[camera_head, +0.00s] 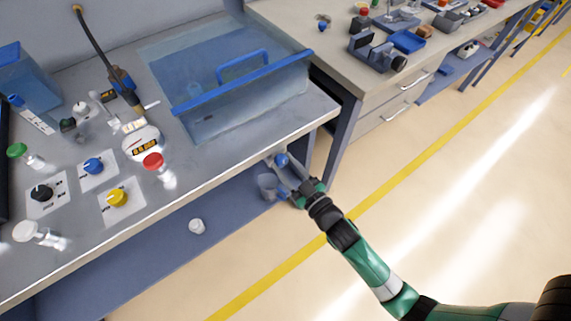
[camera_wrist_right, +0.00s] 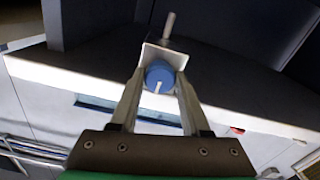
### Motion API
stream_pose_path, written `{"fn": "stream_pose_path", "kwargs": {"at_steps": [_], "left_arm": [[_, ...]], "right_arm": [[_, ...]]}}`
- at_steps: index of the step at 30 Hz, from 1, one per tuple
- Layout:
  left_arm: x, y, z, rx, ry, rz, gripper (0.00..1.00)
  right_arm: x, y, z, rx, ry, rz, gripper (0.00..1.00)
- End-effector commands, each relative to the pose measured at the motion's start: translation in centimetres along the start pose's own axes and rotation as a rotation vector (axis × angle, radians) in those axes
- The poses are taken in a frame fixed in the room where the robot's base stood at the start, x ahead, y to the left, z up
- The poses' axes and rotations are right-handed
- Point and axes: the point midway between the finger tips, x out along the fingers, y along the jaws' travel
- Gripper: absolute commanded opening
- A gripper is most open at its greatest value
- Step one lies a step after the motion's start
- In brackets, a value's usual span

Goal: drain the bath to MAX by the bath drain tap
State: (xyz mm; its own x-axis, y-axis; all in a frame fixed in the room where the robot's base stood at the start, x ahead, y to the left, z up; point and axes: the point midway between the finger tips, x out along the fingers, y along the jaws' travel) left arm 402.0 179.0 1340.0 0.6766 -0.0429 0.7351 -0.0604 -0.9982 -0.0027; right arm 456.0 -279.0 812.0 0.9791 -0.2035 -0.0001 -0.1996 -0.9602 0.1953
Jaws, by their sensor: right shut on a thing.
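The bath (camera_head: 235,112) is a clear tank with a blue front rim and a blue handle, at the back of the bench. Its liquid level and any MAX mark are too small to read. The drain tap, a blue knob with a white pointer line (camera_wrist_right: 160,76), sits on a pale bracket; it also shows at the bench's front edge in the head view (camera_head: 281,159). My right gripper (camera_head: 284,168) is shut on the knob, with one finger on each side in the right wrist view (camera_wrist_right: 160,92). My left gripper is not in view.
A grey cup-like vessel (camera_head: 267,185) stands below the tap, near the lower shelf (camera_head: 228,205). The floor at right is clear.

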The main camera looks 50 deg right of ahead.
Motion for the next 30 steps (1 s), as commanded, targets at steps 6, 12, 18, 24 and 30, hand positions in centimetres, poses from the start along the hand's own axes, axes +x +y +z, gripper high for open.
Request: {"fn": "stream_pose_path", "kwargs": {"at_steps": [6,12,18,24,30], "left_arm": [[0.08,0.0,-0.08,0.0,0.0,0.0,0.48],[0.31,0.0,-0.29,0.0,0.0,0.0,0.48],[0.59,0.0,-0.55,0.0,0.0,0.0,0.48],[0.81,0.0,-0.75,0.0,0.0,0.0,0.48],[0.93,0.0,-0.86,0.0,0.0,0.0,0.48]], "right_arm": [[-0.01,0.01,-0.05,-0.024,0.0,0.0,0.0],[-0.01,0.02,-0.09,-0.107,0.0,0.0,0.0],[-0.01,0.02,-0.14,-0.242,0.001,0.0,0.0],[0.0,0.01,-0.09,-0.376,0.0,0.0,0.0],[0.0,0.01,-0.1,-0.472,0.001,0.0,0.0]]}}
